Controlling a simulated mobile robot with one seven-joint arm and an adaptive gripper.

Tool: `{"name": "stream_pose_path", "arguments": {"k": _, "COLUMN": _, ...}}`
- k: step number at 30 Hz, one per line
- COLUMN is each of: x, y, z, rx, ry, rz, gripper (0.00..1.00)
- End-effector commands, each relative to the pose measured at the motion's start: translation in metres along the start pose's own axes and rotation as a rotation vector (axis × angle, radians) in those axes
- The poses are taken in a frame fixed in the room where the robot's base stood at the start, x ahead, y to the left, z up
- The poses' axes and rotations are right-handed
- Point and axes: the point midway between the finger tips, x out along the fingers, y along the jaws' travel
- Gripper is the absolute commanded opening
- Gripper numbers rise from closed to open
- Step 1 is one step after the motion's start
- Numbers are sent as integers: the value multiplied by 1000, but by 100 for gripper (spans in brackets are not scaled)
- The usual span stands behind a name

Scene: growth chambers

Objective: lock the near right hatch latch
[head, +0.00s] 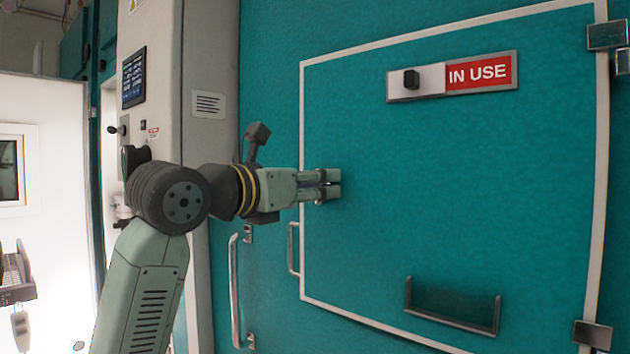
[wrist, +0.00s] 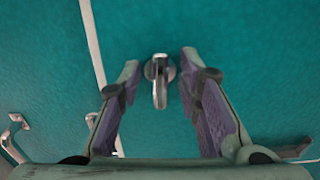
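The latch (wrist: 160,95) is a small silver turn piece on a round base, on the teal hatch face just inside the pale border line. In the wrist view its lever points down toward my gripper's palm. My gripper (wrist: 160,63) is open, with one finger on each side of the latch and a visible gap on both sides. In the head view my gripper (head: 328,186) reaches the left edge of the hatch (head: 400,215), and the latch is hidden there behind the fingers. I cannot tell how far the fingertips are from the panel.
A silver hatch handle (head: 292,248) sits below my gripper, and a longer handle (head: 235,290) is left of it. An IN USE slider sign (head: 450,77) is at upper right. A dark open holder (head: 452,312) juts out low on the hatch. Hinges (head: 607,35) line the right edge.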

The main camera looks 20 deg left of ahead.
Motion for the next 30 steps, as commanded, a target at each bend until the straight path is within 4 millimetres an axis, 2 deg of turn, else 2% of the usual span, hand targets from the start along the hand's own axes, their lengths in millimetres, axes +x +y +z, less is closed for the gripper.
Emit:
{"name": "stream_pose_path", "arguments": {"k": 3, "x": 0, "y": 0, "z": 0, "rx": 0, "ry": 0, "rz": 0, "gripper": 31}}
{"name": "stream_pose_path", "arguments": {"k": 17, "x": 0, "y": 0, "z": 0, "rx": 0, "ry": 0, "rz": 0, "gripper": 0}}
{"name": "stream_pose_path", "arguments": {"k": 30, "x": -1, "y": 0, "z": 0, "rx": -12, "ry": -1, "rz": 1, "gripper": 0}}
